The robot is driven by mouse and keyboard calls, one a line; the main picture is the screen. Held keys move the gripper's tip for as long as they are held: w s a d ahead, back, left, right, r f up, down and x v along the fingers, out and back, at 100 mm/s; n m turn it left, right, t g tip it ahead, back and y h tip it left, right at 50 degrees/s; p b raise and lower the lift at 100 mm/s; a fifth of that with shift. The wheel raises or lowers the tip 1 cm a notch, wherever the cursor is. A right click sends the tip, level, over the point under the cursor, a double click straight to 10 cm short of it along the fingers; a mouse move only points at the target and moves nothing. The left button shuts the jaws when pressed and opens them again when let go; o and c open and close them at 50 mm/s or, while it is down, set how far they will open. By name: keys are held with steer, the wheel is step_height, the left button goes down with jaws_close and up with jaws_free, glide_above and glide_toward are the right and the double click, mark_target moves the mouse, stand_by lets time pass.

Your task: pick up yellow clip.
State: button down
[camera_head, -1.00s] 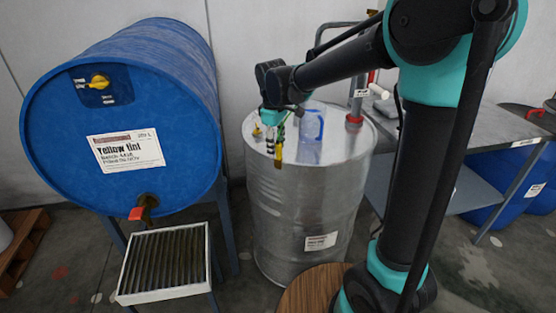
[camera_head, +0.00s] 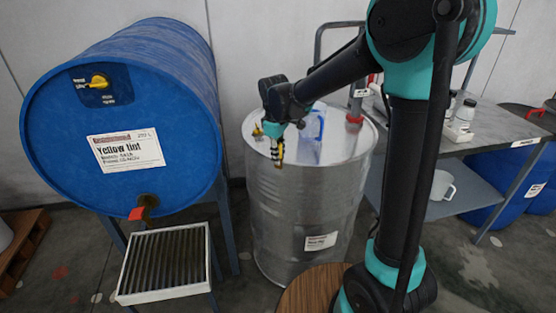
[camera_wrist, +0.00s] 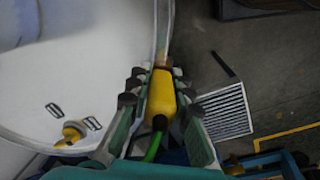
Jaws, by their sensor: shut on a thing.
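The yellow clip (camera_wrist: 161,98) sits between the two fingers of my gripper (camera_wrist: 160,82) in the wrist view, with a green cable (camera_wrist: 154,147) at its near end. My gripper is shut on it. In the head view my gripper (camera_head: 277,158) points down over the near left part of the steel drum's lid (camera_head: 300,175). Only a small yellow bit of the clip shows there. In the wrist view the clip overlaps the drum's rim; I cannot tell whether they touch.
A blue handled jug (camera_head: 312,130) and a yellow valve (camera_head: 257,133) are on the steel drum. A blue "Yellow tint" drum (camera_head: 120,190) lies at left above a slatted tray (camera_head: 165,263). At right, a metal bench (camera_head: 505,135) holds bottles, with a white mug (camera_head: 442,185) on its lower shelf.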

stand_by(0.3)
step_height(320, 180, up, 20)
stand_by(0.6)
stand_by(0.7)
